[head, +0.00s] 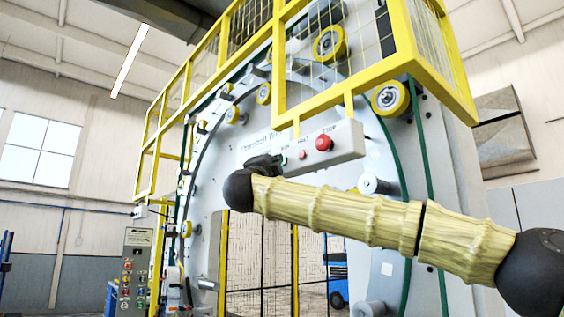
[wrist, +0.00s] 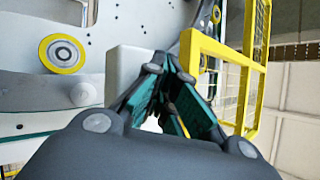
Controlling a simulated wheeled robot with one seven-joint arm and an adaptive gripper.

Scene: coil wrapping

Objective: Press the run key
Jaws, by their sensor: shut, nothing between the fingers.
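The white control box (head: 348,140) hangs below the yellow guard frame and carries a row of labelled keys. The run key (head: 284,161) is a small green spot at the left of the row, partly hidden by my gripper. A small red fault lamp (head: 302,155) and a larger red stop button (head: 323,143) are to its right. My gripper (head: 277,162) is shut and empty, its tips close beside the run key; I cannot tell if they touch. In the wrist view my gripper (wrist: 168,72) shows dark fingers with teal pads before the pale box (wrist: 128,68); the keys are hidden there.
The yellow guard frame (head: 409,45) juts out above the box. The ring-shaped machine (head: 215,165) with yellow rollers stands behind it. A separate grey control panel (head: 136,265) with several buttons is at the lower left. In the wrist view, yellow guard bars (wrist: 215,50) are right of the fingers.

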